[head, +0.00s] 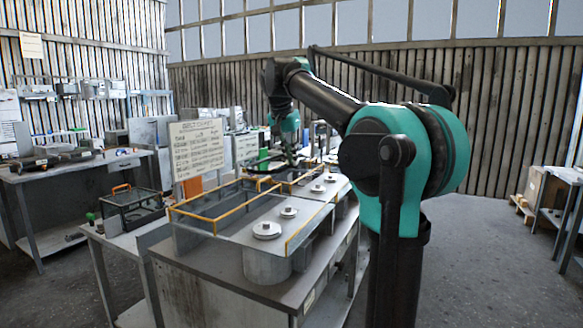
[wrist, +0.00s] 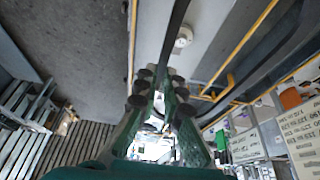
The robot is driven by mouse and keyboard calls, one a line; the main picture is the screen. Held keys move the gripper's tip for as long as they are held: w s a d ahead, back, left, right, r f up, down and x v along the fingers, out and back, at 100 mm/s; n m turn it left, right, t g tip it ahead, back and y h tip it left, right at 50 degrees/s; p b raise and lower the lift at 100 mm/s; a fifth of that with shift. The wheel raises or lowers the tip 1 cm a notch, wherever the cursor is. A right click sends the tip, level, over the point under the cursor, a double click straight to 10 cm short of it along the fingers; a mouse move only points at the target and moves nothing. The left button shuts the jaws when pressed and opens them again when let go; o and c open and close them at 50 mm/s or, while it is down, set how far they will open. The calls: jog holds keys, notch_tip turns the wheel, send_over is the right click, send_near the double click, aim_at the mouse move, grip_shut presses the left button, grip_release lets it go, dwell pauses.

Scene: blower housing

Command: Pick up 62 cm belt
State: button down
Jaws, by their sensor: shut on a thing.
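My gripper (wrist: 160,98) shows in the wrist view with its green fingers and black pads closed together. A black belt (wrist: 175,30) runs from the top edge of that view down between the pads, and the fingers are shut on it. In the head view my gripper (head: 290,158) is small and hangs at the far end of the blower housing bench.
The grey bench (head: 190,285) carries a housing with an orange-edged frame (head: 215,218) and round metal discs (head: 267,229). A signboard (head: 197,148) stands behind it. Another table (head: 60,175) stands at left. The floor (head: 490,270) at right is open.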

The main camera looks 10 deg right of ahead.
jog(key=shift+r, duration=1.8)
jog(key=shift+d, duration=0.1)
